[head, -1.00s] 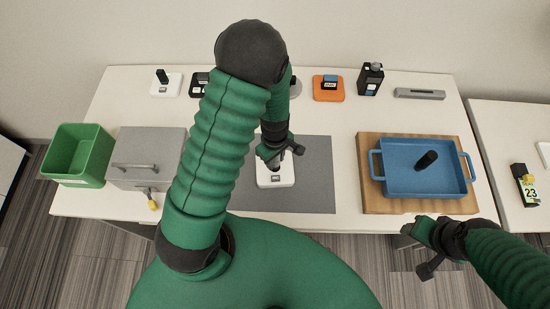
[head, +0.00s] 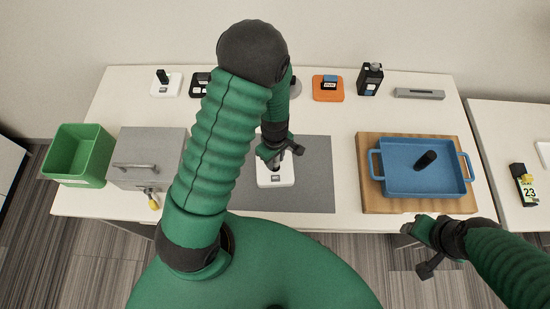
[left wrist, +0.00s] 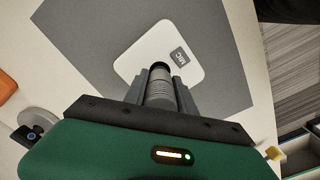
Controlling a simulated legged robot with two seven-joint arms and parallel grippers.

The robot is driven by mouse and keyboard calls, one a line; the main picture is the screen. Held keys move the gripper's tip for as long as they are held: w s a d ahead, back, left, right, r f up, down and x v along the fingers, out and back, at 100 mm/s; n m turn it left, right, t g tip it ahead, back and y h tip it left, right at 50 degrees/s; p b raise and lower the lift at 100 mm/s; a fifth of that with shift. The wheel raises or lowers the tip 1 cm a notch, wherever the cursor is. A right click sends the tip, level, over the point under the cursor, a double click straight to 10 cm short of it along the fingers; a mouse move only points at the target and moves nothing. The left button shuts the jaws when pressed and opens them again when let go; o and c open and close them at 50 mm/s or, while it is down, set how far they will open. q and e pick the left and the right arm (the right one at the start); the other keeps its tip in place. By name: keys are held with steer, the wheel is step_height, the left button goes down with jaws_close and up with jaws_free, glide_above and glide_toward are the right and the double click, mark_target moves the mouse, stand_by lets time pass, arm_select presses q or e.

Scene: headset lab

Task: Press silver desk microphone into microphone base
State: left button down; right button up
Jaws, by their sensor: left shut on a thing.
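The silver desk microphone (left wrist: 160,92) is between the fingers of my left gripper (left wrist: 158,84), which is shut on it. The microphone base (left wrist: 188,45) is a white rounded plate with a dark "MIC" label, lying on the grey mat; it also shows in the head view (head: 284,180). In the head view my left gripper (head: 275,158) is over the far part of the base. The microphone's dark end points at the base; whether it touches the base I cannot tell. My right gripper (head: 428,252) is off the table's front edge at the right, its fingers appearing spread and empty.
The grey mat (head: 315,190) lies around the base. A wooden board with a blue tray (head: 395,184) holding a dark item is at right. A grey box (head: 150,178) and a green bin (head: 95,150) stand at left. Small devices line the back edge.

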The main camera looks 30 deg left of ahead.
arm_select(q)
steer(key=shift+f+b, duration=1.05)
steer(key=shift+f, duration=0.45)
steer(key=c, duration=0.9)
jaws_free()
steer(key=shift+c, duration=0.2)
steer(key=shift+r, duration=0.1)
step_height(320, 180, up, 17)
steer(key=shift+f+p, duration=0.15)
steer(key=shift+p, duration=0.45)
